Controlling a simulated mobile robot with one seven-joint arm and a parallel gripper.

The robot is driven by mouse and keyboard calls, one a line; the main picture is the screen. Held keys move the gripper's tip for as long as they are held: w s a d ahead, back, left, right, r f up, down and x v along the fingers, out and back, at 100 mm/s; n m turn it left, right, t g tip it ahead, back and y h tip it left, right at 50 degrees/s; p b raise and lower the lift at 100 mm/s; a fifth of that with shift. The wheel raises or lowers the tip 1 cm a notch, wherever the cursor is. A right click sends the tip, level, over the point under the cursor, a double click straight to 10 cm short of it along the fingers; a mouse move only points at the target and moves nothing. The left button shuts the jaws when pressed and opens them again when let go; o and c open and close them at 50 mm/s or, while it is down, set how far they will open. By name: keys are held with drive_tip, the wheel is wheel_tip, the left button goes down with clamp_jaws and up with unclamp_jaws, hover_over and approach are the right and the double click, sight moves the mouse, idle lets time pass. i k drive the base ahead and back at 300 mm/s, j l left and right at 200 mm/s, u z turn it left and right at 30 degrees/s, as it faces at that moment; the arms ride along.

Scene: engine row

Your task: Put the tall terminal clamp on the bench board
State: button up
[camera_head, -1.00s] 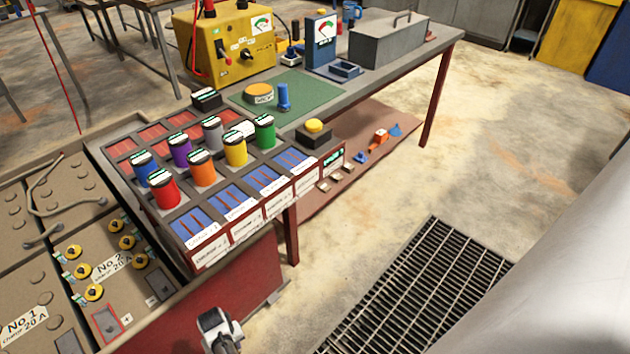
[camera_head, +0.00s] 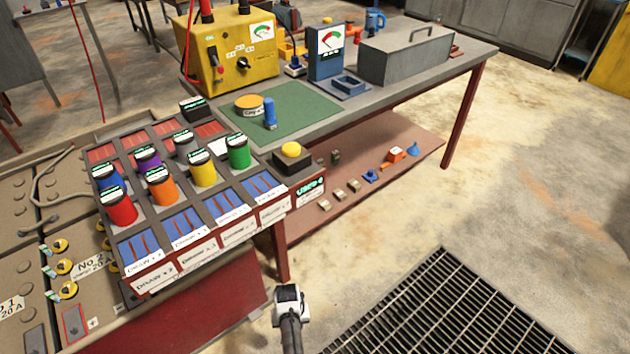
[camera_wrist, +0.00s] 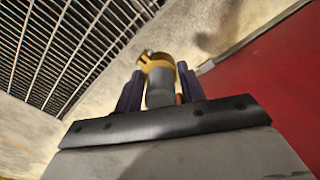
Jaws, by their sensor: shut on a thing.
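In the wrist view, my gripper (camera_wrist: 160,76) is shut on a grey cylinder with a yellow-brass top, which looks like the tall terminal clamp (camera_wrist: 161,97). The dark fingers stand on both sides of it. In the head view, my wrist shows low in the middle, in front of the rack, and the held clamp cannot be made out. The green board (camera_head: 310,110) lies flat on the grey bench, beyond the rack.
A rack (camera_head: 160,262) of coloured cylinders stands between my wrist and the board. A yellow power unit (camera_head: 232,55), a blue meter (camera_head: 325,52) and a grey toolbox (camera_head: 405,57) stand on the bench. A lower shelf (camera_head: 345,185) holds small parts. A floor grate (camera_head: 440,310) lies at right.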

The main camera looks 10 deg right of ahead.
sight(322, 105)
drive_tip(key=i+l, duration=0.1)
drive_tip(key=l, duration=0.25)
drive_tip(key=i+l+z, duration=0.1)
drive_tip(key=l, duration=0.2)
drive_tip(key=i+l, duration=0.1)
drive_tip(key=l, duration=0.2)
drive_tip(key=i+l, duration=0.1)
drive_tip(key=l, duration=0.25)
drive_tip(key=z, duration=0.05)
